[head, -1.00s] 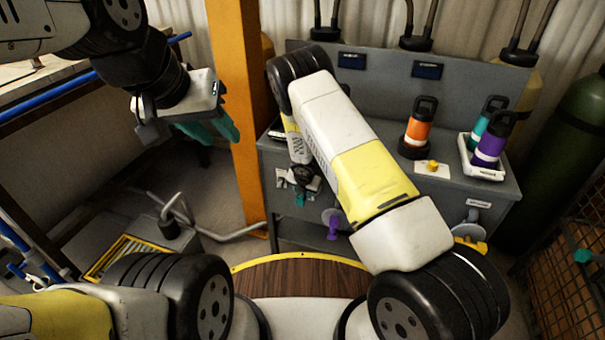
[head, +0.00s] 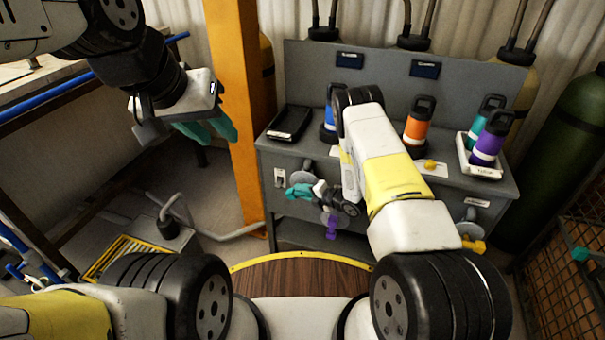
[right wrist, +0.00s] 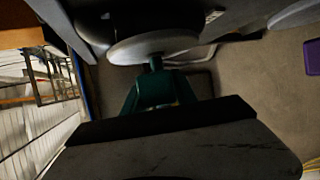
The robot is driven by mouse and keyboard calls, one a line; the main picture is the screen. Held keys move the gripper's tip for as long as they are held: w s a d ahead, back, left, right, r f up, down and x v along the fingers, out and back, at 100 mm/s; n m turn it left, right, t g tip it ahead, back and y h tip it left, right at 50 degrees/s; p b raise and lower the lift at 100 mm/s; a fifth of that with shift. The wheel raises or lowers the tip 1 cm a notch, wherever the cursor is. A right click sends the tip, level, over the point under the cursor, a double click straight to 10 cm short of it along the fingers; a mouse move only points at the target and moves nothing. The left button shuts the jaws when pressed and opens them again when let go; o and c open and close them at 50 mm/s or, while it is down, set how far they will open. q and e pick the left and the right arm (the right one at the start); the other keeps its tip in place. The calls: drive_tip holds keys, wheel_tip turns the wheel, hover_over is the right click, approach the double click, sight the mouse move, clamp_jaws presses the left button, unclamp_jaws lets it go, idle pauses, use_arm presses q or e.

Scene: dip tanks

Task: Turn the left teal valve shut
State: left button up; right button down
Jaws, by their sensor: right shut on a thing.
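The left teal valve sits on the front of the grey cabinet, with its round grey plate (head: 303,177) behind it. In the right wrist view the plate (right wrist: 150,46) and the valve's short teal stem (right wrist: 155,63) show just beyond my fingers. My right gripper (head: 297,191) is at the valve, shut on its handle, which my teal fingers mostly hide. The valve's exact angle cannot be told. My left gripper (head: 208,130) hangs open and empty at the upper left, away from the cabinet.
A purple valve (head: 331,226) is just below right of my right gripper, and a yellow valve (head: 473,244) is farther right. On the cabinet stand a black tray (head: 290,122), an orange bottle (head: 418,122) and a purple bottle (head: 491,140). An orange post (head: 232,110) stands left.

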drive_tip(key=t+y, duration=0.1)
drive_tip(key=m+t+y, duration=0.1)
drive_tip(key=y, duration=0.1)
drive_tip(key=shift+s+d+f, duration=0.15)
drive_tip(key=shift+f, duration=0.25)
drive_tip(key=shift+m+t+y, duration=0.3)
drive_tip(key=shift+y, duration=0.4)
drive_tip(key=c, duration=1.3)
unclamp_jaws()
drive_tip(key=shift+a, duration=0.2)
drive_tip(key=shift+d, duration=0.1)
drive_tip(key=shift+s+d, duration=0.2)
drive_tip(key=shift+d, duration=0.15)
drive_tip(key=v, duration=0.6)
drive_tip(key=shift+s+d, duration=0.2)
drive_tip(key=shift+s, duration=0.15)
